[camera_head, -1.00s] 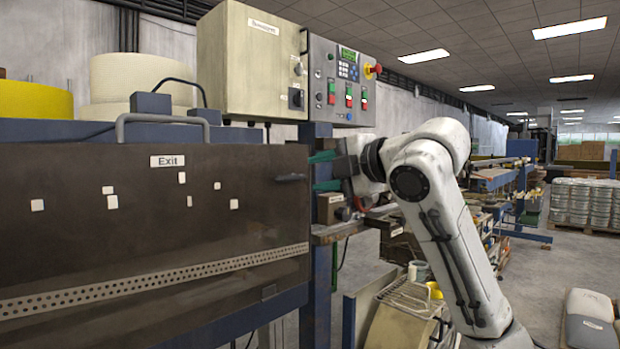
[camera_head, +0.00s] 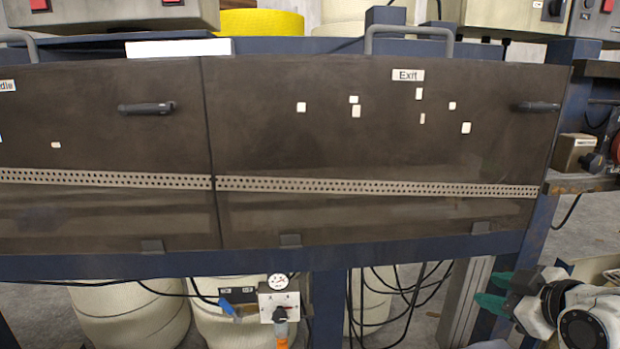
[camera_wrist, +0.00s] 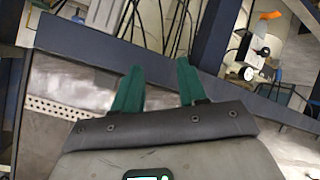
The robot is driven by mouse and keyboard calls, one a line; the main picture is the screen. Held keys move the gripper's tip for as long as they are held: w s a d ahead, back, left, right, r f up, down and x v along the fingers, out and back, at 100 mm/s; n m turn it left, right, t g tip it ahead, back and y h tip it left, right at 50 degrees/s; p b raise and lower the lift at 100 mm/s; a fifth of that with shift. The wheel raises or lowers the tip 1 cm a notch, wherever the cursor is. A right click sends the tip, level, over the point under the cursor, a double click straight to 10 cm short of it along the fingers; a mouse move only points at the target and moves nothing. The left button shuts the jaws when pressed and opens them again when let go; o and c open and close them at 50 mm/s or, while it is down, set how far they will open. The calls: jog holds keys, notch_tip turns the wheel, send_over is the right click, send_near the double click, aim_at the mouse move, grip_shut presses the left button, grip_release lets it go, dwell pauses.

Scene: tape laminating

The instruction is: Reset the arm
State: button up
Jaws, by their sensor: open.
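My gripper (camera_head: 492,292) is at the lower right of the head view, low in front of the machine's blue frame, with its green fingers pointing left. In the wrist view the two green fingers (camera_wrist: 158,80) stand apart with nothing between them. My white arm shows only in part at the bottom right corner of the head view, and the rest is out of the picture.
The laminating machine's dark cover (camera_head: 380,150), labelled Exit, spans the head view, with a perforated strip (camera_head: 380,187) along it. Below are a pressure gauge box (camera_head: 279,305), hanging black cables (camera_head: 400,290) and cream rolls (camera_head: 140,315). A small beige box (camera_head: 573,152) is at the right.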

jog(key=s+a+f+m+g, duration=0.2)
jog(key=s+a+f, duration=0.3)
jog(key=f, duration=0.4)
jog(key=s+a+f+m+g, duration=0.2)
jog(key=s+f+m+g, duration=0.1)
jog(key=s+f, duration=0.55)
jog(key=s+f+m+g+h, duration=0.1)
jog(key=s+f+g, duration=0.1)
jog(key=s+f, duration=0.4)
jog(key=s+f+m+g, duration=0.2)
jog(key=s+f, duration=0.4)
jog(key=s, duration=0.8)
jog(key=shift+a+f+g+h+p, duration=0.2)
jog(key=shift+f+g+h+p, duration=0.2)
jog(key=shift+g, duration=0.3)
